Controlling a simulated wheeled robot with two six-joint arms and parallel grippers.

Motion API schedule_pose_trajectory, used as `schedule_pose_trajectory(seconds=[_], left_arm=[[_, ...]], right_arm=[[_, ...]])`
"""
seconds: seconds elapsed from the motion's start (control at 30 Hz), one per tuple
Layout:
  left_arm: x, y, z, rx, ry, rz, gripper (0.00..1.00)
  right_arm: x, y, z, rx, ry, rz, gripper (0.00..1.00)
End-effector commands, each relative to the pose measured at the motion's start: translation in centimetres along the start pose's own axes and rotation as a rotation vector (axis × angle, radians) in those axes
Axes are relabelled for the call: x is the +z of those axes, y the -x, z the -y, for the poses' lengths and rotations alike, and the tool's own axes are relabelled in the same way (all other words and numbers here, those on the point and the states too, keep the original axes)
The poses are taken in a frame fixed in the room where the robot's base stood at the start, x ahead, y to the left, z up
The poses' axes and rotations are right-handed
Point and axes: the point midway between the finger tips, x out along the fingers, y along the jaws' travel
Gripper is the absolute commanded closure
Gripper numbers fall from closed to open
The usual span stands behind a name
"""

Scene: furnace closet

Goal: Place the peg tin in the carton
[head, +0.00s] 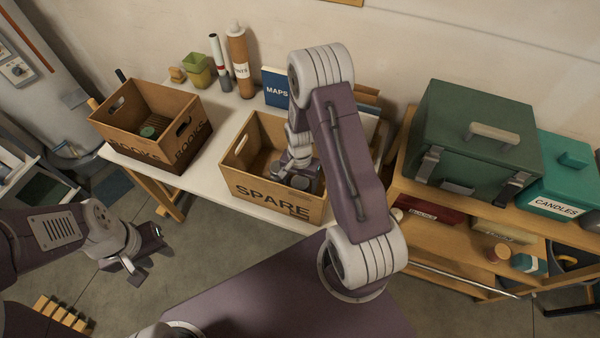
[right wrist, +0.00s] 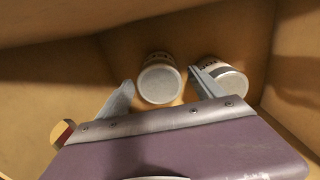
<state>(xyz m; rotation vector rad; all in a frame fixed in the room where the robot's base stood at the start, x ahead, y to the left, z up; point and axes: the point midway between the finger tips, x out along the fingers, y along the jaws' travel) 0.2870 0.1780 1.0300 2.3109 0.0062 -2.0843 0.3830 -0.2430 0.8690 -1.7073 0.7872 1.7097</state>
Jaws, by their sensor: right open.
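My right gripper (head: 298,178) reaches down into a brown carton marked SPARE (head: 268,201) on the white table. In the right wrist view its jaws (right wrist: 162,95) are open. One white tin with a grey lid (right wrist: 160,82) stands between and beyond the fingers. A second labelled tin (right wrist: 231,79) is beside it, partly behind the right finger. I cannot read either label, so I cannot tell which is the peg tin. My left gripper (head: 148,253) is open and empty over the floor at the left.
A carton marked BOOKS (head: 135,145) stands left on the table with a green-topped item (head: 149,132) inside. A blue MAPS book (head: 275,88), a tube (head: 238,62) and a green pot (head: 198,72) stand behind. A shelf at right holds a green toolbox (head: 475,140) and CANDLES box (head: 560,185).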

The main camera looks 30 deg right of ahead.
Motion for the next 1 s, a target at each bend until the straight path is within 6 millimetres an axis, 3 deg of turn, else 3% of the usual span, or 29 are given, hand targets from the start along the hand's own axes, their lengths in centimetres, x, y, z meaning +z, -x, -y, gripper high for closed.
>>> schedule_pose_trajectory(seconds=[0.3, 0.43, 0.6, 1.0], left_arm=[[0.0, -0.3, 0.0, 0.000, 0.000, 0.000, 0.64], [0.0, -0.3, 0.0, 0.000, 0.000, 0.000, 0.64], [0.0, -0.3, 0.0, 0.000, 0.000, 0.000, 0.64], [0.0, -0.3, 0.0, 0.000, 0.000, 0.000, 0.64]], right_arm=[[-0.1, 7.4, 0.1, -0.005, 0.000, -0.006, 0.22], [-0.1, 9.5, 0.1, -0.003, 0.000, -0.003, 0.22], [0.0, 10.6, 0.0, -0.001, 0.000, -0.001, 0.22], [0.0, 10.6, 0.0, 0.000, 0.000, 0.000, 0.22]])
